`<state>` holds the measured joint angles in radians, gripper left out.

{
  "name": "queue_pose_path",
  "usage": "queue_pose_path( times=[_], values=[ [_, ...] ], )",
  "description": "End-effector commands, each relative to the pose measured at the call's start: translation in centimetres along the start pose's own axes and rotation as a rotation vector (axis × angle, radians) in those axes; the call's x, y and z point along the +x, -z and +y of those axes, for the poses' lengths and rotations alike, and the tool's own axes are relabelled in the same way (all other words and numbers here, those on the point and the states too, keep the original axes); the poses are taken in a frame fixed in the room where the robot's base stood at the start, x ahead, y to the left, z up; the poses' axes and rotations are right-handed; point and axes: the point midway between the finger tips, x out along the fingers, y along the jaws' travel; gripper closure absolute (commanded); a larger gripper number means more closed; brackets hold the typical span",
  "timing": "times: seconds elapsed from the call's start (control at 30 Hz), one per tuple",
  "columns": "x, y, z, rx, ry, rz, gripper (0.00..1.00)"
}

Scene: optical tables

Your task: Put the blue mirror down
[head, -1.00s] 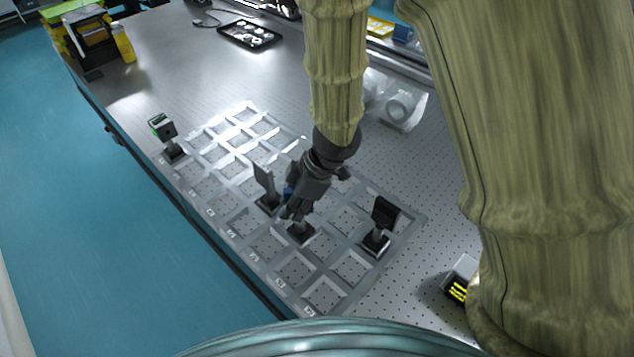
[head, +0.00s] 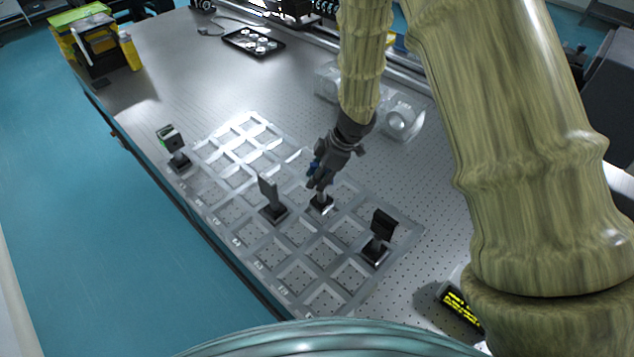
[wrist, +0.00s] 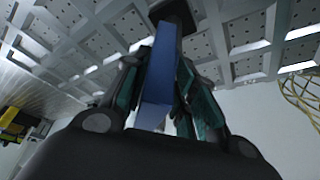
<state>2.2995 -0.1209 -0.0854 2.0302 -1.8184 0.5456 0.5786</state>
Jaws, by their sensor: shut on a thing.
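The blue mirror (wrist: 165,75) stands between the fingers of my gripper (wrist: 158,100) in the wrist view, with its dark base (wrist: 173,12) beyond the fingertips. In the head view my gripper (head: 318,180) is over the middle of the compartment grid (head: 290,290). It is shut on the mirror, of which a bit of blue and the dark base (head: 321,204) show. The base is at or just above a compartment; I cannot tell whether it touches. The gripper hides most of the mirror.
A grey plate mount (head: 270,197) stands just left of my gripper. A black mount (head: 379,236) stands to the lower right, and a green-edged one (head: 173,147) at the far left. Clear parts (head: 400,115) lie behind. Several compartments at the front are empty.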

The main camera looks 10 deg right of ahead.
Motion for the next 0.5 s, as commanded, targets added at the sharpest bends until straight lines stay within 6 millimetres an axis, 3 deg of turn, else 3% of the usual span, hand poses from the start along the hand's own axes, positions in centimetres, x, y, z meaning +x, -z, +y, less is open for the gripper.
queue_pose_path(
  times=[0.3, 0.5],
  values=[
    [2.5, -1.0, -0.1, 0.001, 0.001, 0.002, 1.0],
    [3.0, -1.2, -0.1, 0.0, 0.0, 0.001, 1.0]
  ],
)
